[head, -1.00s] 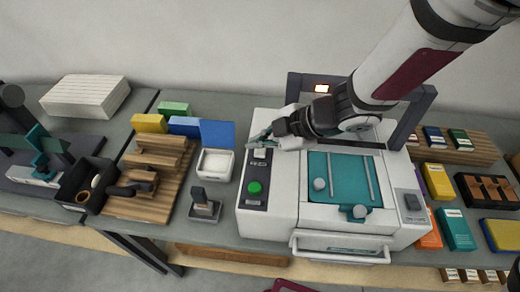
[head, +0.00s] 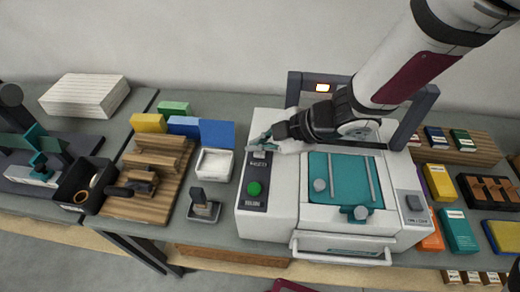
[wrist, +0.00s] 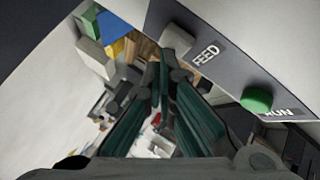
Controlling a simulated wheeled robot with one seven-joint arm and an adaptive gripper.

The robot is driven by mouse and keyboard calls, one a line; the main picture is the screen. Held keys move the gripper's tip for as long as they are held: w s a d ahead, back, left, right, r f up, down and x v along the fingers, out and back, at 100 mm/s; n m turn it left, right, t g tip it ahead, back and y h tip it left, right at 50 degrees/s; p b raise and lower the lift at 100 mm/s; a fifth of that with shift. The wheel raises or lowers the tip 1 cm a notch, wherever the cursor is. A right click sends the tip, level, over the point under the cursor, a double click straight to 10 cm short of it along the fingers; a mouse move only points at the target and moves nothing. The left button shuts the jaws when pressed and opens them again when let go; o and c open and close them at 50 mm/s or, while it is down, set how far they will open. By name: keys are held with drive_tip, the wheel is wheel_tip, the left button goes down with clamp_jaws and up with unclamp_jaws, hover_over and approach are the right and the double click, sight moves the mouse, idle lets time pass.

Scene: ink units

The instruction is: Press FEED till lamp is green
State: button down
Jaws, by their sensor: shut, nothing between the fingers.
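The white press unit (head: 290,215) stands on the bench with a dark control strip on its left side. The pale FEED button (head: 260,154) sits at the strip's upper end; it also shows beside its label in the wrist view (wrist: 177,40). My gripper (head: 252,143) is shut and empty, its tips close behind the FEED button. In the wrist view the fingertips (wrist: 161,68) lie just below and left of the button; I cannot tell whether they touch it.
A green RUN button (head: 254,188) is on the same strip, nearer the front. A white open tray (head: 215,164) and a small grey stamp-like stand (head: 204,207) are left of the unit. Colored boxes (head: 438,182) stand at its right. The dark rear frame (head: 412,115) rises behind my arm.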

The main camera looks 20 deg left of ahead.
sight(259, 155)
drive_tip(key=shift+f+b, duration=0.3)
drive_tip(key=shift+f, duration=0.15)
idle(0.3)
drive_tip(key=shift+r, duration=0.1)
idle(0.3)
drive_tip(key=shift+r+p, duration=0.85)
drive_tip(key=shift+p, duration=0.1)
wheel_tip(259, 155, up, 3)
drive_tip(key=shift+s+f+p, duration=0.1)
drive_tip(key=shift+s+p, duration=0.05)
drive_tip(key=shift+p, duration=1.1)
drive_tip(key=shift+r+p, duration=0.7)
drive_tip(key=shift+r, duration=0.4)
